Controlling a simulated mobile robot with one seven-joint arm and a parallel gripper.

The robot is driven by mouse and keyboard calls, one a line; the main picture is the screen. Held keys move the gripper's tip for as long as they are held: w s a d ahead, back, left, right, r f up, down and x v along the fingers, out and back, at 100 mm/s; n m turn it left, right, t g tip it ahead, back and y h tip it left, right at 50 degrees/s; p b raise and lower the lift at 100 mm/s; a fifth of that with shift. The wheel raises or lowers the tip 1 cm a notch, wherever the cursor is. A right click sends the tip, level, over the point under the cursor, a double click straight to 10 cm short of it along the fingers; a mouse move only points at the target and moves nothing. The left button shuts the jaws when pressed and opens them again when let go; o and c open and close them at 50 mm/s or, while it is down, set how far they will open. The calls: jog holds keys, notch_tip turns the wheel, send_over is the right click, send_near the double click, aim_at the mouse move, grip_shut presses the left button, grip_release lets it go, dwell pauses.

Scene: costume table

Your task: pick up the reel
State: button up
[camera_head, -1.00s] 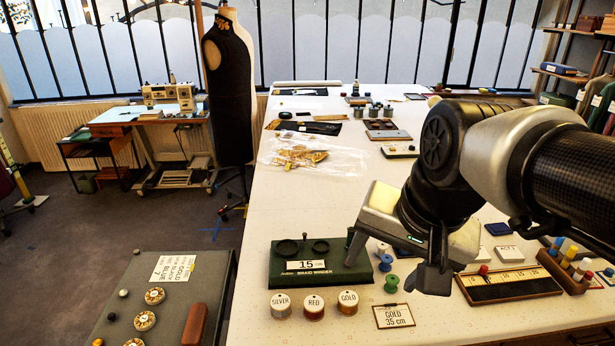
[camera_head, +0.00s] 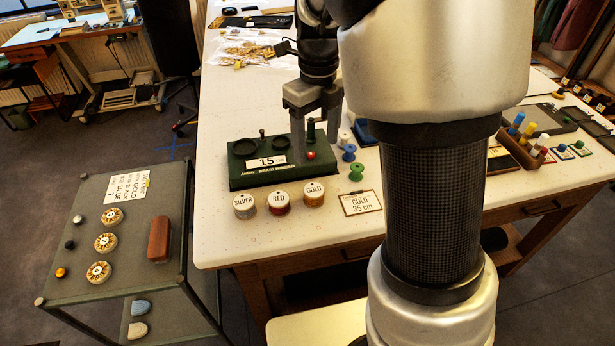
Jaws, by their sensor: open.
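Three labelled reels stand in a row at the table's front edge: silver (camera_head: 245,207), red (camera_head: 279,203) and gold (camera_head: 314,194). Small plain spools, white (camera_head: 344,139), blue (camera_head: 349,153) and green (camera_head: 356,172), stand to the right of the green braid winder (camera_head: 240,178). Which one is the task's reel I cannot tell. My gripper (camera_head: 315,151) points down, open, at the right end of the winder. Its fingers are on either side of the winder's dark post (camera_head: 311,131) and red knob (camera_head: 310,155). Contact cannot be told.
A "GOLD 35 cm" card (camera_head: 361,202) lies right of the reels. A grey side table (camera_head: 75,270) with gold-patterned discs, a reddish-brown block (camera_head: 159,239) and a note stands at left. My arm hides part of the table's right side. A wooden spool rack (camera_head: 522,139) stands at right.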

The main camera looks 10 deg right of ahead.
jog(key=b, duration=0.1)
send_over(315, 190)
jog(key=f, duration=0.9)
jog(key=shift+w+f, duration=0.1)
jog(key=shift+w, duration=0.1)
jog(key=shift+s+f+b, duration=0.15)
jog(key=shift+f+b, duration=0.25)
jog(key=shift+f, duration=2.3)
jog(key=shift+c, duration=0.3)
jog(key=c, duration=1.1)
